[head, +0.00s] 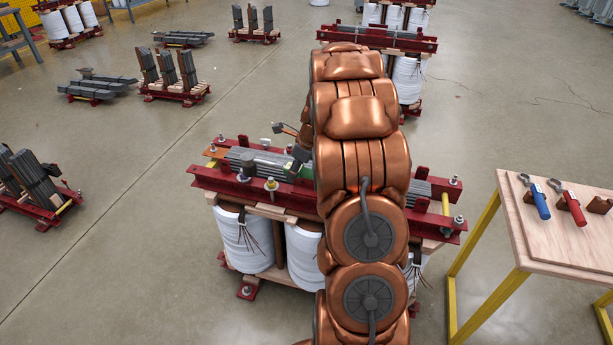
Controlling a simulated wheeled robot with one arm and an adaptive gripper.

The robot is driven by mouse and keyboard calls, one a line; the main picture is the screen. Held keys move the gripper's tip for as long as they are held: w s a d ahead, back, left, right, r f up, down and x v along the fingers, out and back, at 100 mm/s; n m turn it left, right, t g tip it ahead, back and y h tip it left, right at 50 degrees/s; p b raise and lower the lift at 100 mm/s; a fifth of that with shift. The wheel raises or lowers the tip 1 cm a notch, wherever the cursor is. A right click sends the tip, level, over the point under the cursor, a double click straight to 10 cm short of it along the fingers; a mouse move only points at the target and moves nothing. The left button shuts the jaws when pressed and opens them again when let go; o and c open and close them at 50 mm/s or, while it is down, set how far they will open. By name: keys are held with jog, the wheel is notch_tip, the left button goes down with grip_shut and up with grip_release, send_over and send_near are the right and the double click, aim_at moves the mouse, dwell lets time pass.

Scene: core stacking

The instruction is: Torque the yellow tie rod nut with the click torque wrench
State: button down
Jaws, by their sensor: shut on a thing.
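The transformer core (262,202) stands in front of me with dark red clamp beams and white coils. A nut with a yellow collar (271,184) sits on its near clamp beam, left of my copper arm. My gripper (300,154) shows only in part beside the arm, over the core's top. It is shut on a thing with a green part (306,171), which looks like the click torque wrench. The arm hides most of it, and I cannot tell whether its head touches a nut. A yellow tie rod (445,204) shows at the core's right end.
A wooden-topped table (560,240) with yellow legs stands at the right. It holds a blue-handled wrench (539,203) and a red-handled wrench (573,208). Other cores and stacked parts (170,75) stand farther back.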

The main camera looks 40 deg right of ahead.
jog(key=d+m, duration=0.1)
jog(key=s+d+m, duration=0.1)
jog(key=d+m+h, duration=0.1)
jog(key=shift+s+d+f, duration=0.1)
jog(key=shift+s+f, duration=0.25)
jog(key=shift+f, duration=0.05)
jog(key=shift+s+r+t, duration=0.1)
jog(key=shift+r+t, duration=0.1)
jog(key=shift+t, duration=0.1)
jog(key=shift+f, duration=2.7)
jog(key=shift+r+p, duration=0.1)
jog(key=shift+p, duration=1.45)
jog(key=shift+f, duration=1.95)
jog(key=shift+s+a+m+h+p, duration=0.2)
jog(key=shift+a+m+h+p, duration=0.2)
jog(key=shift+a+m+p, duration=0.85)
